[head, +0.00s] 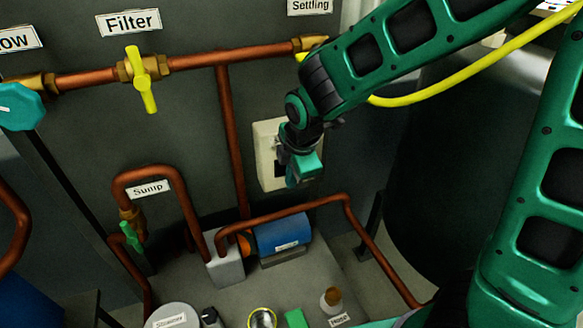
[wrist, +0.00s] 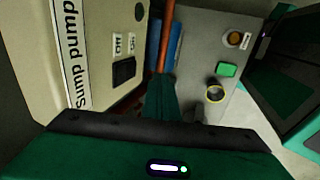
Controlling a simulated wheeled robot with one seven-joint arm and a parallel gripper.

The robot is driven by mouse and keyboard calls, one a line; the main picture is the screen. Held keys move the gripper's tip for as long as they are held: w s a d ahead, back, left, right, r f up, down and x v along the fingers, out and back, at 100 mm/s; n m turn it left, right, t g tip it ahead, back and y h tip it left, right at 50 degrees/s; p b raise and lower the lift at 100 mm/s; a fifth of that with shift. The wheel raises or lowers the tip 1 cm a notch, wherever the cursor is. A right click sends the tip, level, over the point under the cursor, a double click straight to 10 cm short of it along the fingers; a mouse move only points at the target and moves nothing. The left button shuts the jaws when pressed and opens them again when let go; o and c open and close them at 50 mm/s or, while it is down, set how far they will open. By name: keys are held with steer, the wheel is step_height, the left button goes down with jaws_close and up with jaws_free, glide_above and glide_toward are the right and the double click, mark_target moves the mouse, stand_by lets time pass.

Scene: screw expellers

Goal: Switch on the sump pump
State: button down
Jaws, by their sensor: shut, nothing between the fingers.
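The cream switch box (head: 267,135) is on the dark wall, partly hidden behind my gripper (head: 294,183). In the wrist view the box (wrist: 95,40) fills the left side, with a strip reading "Sump pump" (wrist: 72,55). A black switch (wrist: 124,72) is on its face, beside small labels too small to read surely; I cannot tell which way the switch is set. My gripper (wrist: 163,98) is shut and empty, just right of the switch in the wrist view. Whether it touches the box is unclear. A blue pump (head: 283,234) sits below the box.
Copper pipes (head: 232,140) run along the wall and around the pump. A yellow-handled valve (head: 146,80) is under the Filter label. A green-handled valve (head: 131,237) is by the Sump label. A yellow hose (head: 450,85) hangs at right. A green block (head: 296,318) lies on the grey surface.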

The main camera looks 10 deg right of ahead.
mark_target(282, 168)
steer(key=shift+w+a+f, duration=0.15)
steer(key=shift+w+f, duration=0.05)
steer(key=shift+w, duration=0.5)
steer(key=shift+w+a+f, duration=0.15)
steer(key=shift+w+f, duration=0.05)
steer(key=shift+w, duration=0.45)
steer(key=shift+w+a+f, duration=0.15)
steer(key=shift+w+f, duration=0.05)
steer(key=shift+w, duration=0.5)
steer(key=shift+w+f, duration=0.1)
steer(key=shift+w, duration=0.15)
steer(key=shift+r, duration=0.8)
steer(key=shift+s, duration=0.1)
